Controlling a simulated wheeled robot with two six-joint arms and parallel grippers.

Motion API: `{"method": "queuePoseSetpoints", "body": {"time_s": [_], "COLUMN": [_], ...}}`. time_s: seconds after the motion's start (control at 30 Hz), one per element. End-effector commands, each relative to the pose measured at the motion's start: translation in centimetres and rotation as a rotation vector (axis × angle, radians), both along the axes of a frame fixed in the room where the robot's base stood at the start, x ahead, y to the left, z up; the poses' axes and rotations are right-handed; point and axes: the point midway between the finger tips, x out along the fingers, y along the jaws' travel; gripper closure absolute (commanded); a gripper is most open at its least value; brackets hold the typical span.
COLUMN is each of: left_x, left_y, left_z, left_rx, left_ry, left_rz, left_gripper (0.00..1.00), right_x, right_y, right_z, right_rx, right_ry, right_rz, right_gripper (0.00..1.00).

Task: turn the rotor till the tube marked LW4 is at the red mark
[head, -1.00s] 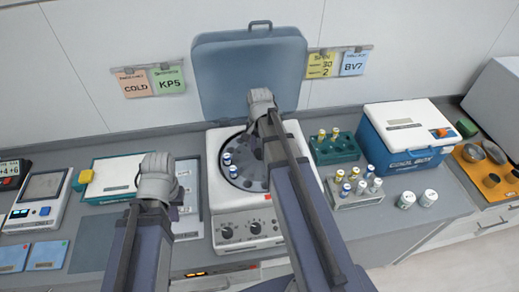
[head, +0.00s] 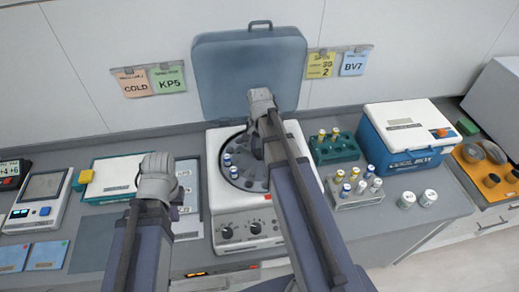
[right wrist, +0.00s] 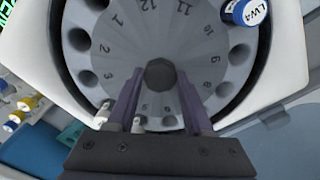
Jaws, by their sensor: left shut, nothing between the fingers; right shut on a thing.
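The centrifuge (head: 250,216) stands open, with its grey rotor (head: 252,183) in the bowl. Two blue-capped tubes (head: 233,172) sit at the rotor's left side in the head view. In the right wrist view a blue-capped tube (right wrist: 247,12) at upper right reads LW4 or LWA. The red mark (head: 268,197) is on the housing at the bowl's front right. My right gripper (right wrist: 160,80) is shut on the dark central knob (right wrist: 160,74); my arm hides it in the head view. My left gripper (head: 160,160) is shut and empty, left of the centrifuge.
The raised lid (head: 249,75) stands behind the bowl. A green rack (head: 335,150) and a pale rack (head: 358,201) with tubes stand to the right, near a blue cool box (head: 405,140). A white-lidded box (head: 112,178) and a device (head: 38,205) are at left.

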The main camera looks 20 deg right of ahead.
Motion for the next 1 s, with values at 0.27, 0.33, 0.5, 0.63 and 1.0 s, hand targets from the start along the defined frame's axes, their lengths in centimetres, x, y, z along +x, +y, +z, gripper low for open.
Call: {"method": "queuePoseSetpoints", "body": {"time_s": [0.27, 0.33, 0.5, 0.63, 1.0], "left_x": [0.0, 0.0, 0.0, 0.0, 0.0], "left_y": [0.0, 0.0, 0.0, 0.0, 0.0], "left_z": [-0.01, -0.01, -0.01, -0.01, -0.01], "left_rx": [0.0, 0.0, 0.0, 0.0, 0.0], "left_ry": [0.0, 0.0, 0.0, 0.0, 0.0], "left_rz": [0.0, 0.0, 0.0, 0.0, 0.0], "left_gripper": [1.0, 1.0, 1.0, 1.0, 1.0], "right_x": [-0.02, -0.02, -0.02, -0.02, -0.03], "right_y": [0.0, 0.0, 0.0, 0.0, 0.01], "right_z": [-0.01, -0.01, -0.01, -0.01, -0.01], "right_rx": [0.0, 0.0, 0.0, 0.0, 0.0], "right_ry": [0.0, 0.0, 0.0, 0.0, 0.0], "right_rz": [0.112, 0.147, 0.233, 0.298, 0.483], "right_gripper": [1.0, 1.0, 1.0, 1.0, 1.0]}}
